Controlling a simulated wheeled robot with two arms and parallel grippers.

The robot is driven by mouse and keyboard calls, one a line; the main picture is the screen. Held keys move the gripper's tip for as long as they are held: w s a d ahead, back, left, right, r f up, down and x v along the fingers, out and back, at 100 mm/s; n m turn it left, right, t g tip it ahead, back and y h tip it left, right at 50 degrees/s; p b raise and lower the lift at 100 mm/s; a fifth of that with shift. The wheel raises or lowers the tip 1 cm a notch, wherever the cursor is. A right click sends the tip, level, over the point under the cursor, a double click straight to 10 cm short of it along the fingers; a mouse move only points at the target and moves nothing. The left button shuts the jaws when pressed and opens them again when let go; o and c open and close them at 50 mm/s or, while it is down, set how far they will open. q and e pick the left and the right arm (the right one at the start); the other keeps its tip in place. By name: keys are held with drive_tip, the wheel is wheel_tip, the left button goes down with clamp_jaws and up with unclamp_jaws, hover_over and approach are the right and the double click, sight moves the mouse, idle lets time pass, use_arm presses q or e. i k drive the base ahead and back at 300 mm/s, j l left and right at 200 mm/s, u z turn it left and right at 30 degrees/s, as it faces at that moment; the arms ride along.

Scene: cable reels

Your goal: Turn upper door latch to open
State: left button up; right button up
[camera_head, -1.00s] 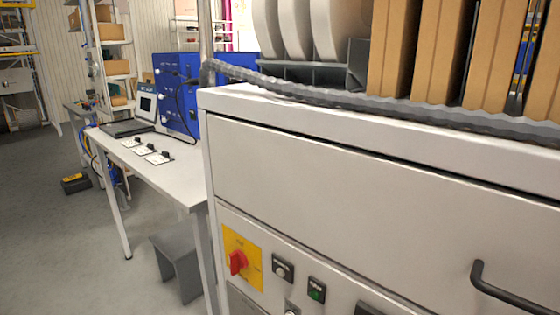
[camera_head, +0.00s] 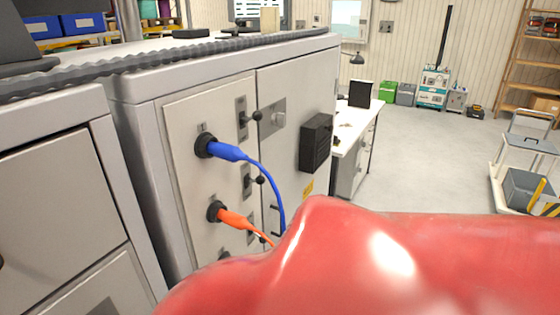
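The upper latch (camera_head: 250,117) is a small lever with a black ball knob on a dark plate, near the top of the pale grey cabinet's front. Its lever points right and slightly up. A similar lower latch (camera_head: 254,181) sits below it. To their right is the closed cabinet door (camera_head: 295,160), with a square metal plate and round knob (camera_head: 279,118) near its upper left. I cannot tell from this view which of these fittings holds the door. Neither gripper is in view, and the lower part of the cabinet front is hidden.
A blue plug (camera_head: 225,150) and an orange plug (camera_head: 230,217) stick out left of the latches, with cables hanging. A black box (camera_head: 316,142) protrudes from the door. A white table (camera_head: 356,125) stands behind. Open floor (camera_head: 430,160) lies to the right, with a cart (camera_head: 525,185).

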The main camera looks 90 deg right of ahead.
sight(279, 118)
drive_tip(key=z, duration=0.85)
drive_tip(key=j+z, duration=0.1)
drive_tip(key=z, duration=0.35)
drive_tip(key=i+j+z, duration=0.1)
drive_tip(key=z, duration=0.75)
drive_tip(key=j+z, duration=0.1)
drive_tip(key=z, duration=0.8)
